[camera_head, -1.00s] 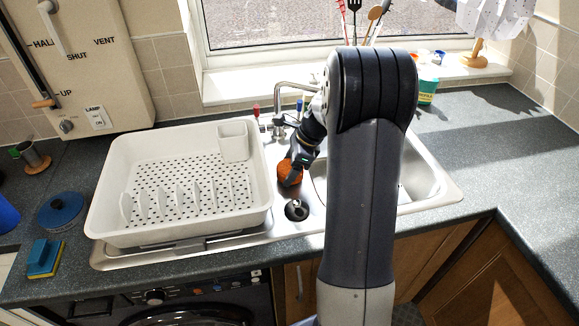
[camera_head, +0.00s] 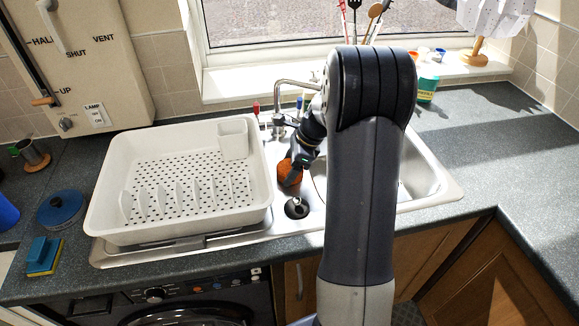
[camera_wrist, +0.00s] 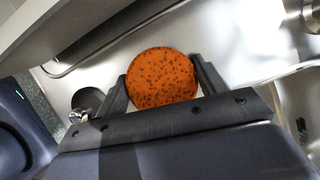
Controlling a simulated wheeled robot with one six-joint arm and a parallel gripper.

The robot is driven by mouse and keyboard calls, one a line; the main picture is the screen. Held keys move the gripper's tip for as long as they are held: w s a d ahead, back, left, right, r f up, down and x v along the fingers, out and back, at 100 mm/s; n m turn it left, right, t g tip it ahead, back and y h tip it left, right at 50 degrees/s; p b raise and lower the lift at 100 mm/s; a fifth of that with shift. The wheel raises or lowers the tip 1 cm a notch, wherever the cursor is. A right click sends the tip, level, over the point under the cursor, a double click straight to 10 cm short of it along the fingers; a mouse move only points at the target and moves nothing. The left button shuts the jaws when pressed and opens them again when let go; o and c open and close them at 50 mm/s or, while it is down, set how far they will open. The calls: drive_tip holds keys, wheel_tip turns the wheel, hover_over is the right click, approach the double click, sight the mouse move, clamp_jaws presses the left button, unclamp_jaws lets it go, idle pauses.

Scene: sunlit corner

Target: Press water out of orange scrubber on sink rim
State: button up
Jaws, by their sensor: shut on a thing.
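The orange scrubber (camera_head: 289,174) is round with dark specks. It is at the left side of the metal sink (camera_head: 424,172), over the rim strip between the basin and the dish rack. My gripper (camera_head: 297,166) is shut on it from above. In the wrist view the scrubber (camera_wrist: 161,78) sits between the two dark fingers of my gripper (camera_wrist: 160,88), with the metal sink surface behind it. I cannot tell whether the scrubber touches the rim. My arm hides much of the basin.
A white dish rack (camera_head: 110,206) stands left of the scrubber. The tap (camera_head: 280,108) rises behind it. A dark round drain piece (camera_head: 296,208) sits in front. The right counter is mostly clear.

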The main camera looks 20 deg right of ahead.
drive_tip(key=shift+s+f, duration=0.1)
wheel_tip(320, 180, up, 7)
drive_tip(key=p, duration=0.6)
idle(0.4)
drive_tip(key=shift+a, duration=0.1)
idle(0.4)
